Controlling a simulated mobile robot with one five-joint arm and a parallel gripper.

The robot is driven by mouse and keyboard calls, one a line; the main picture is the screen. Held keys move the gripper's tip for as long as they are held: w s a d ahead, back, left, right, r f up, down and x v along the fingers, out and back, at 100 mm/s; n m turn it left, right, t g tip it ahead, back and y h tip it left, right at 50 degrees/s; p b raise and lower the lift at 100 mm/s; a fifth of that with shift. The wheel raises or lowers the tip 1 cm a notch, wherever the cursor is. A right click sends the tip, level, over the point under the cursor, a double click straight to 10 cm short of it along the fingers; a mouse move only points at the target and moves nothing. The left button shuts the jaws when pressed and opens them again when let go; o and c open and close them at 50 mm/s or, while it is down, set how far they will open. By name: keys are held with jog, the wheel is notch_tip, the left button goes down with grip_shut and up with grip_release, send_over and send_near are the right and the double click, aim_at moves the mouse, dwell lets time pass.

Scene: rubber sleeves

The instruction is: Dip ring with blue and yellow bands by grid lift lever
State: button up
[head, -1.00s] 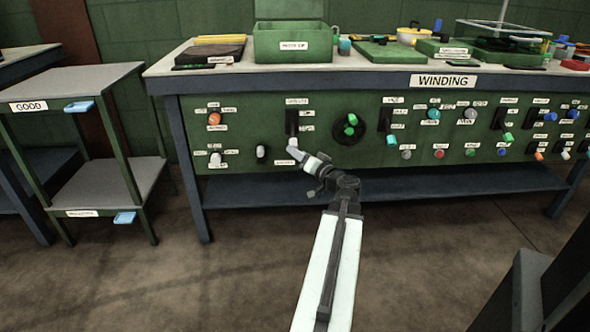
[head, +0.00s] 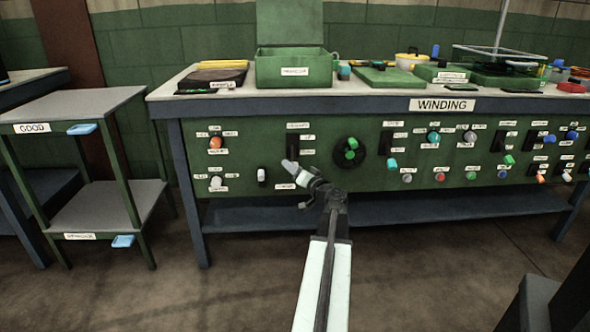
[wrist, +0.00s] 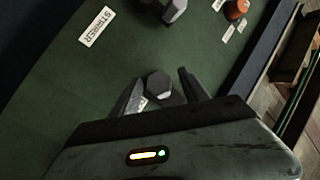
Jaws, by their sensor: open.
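My gripper (wrist: 160,98) is open in the wrist view, with its fingers on either side of a grey knob (wrist: 158,84). I cannot tell if they touch it. In the head view the gripper end of my arm is at the front panel, close to a grey lever (head: 290,166) below a dark slot. The lever's label is too small to read, so I cannot confirm it is the grid lift lever. I cannot make out a ring with blue and yellow bands in either view.
The panel (head: 235,160) carries several knobs and switches, including an orange knob (head: 215,143) and a green knob (head: 351,150). A STIRRER label (wrist: 97,27) shows in the wrist view. A green box (head: 294,70) stands on the bench. A two-tier stand (head: 105,110) is at left.

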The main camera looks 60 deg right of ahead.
grip_shut()
dwell(1.2)
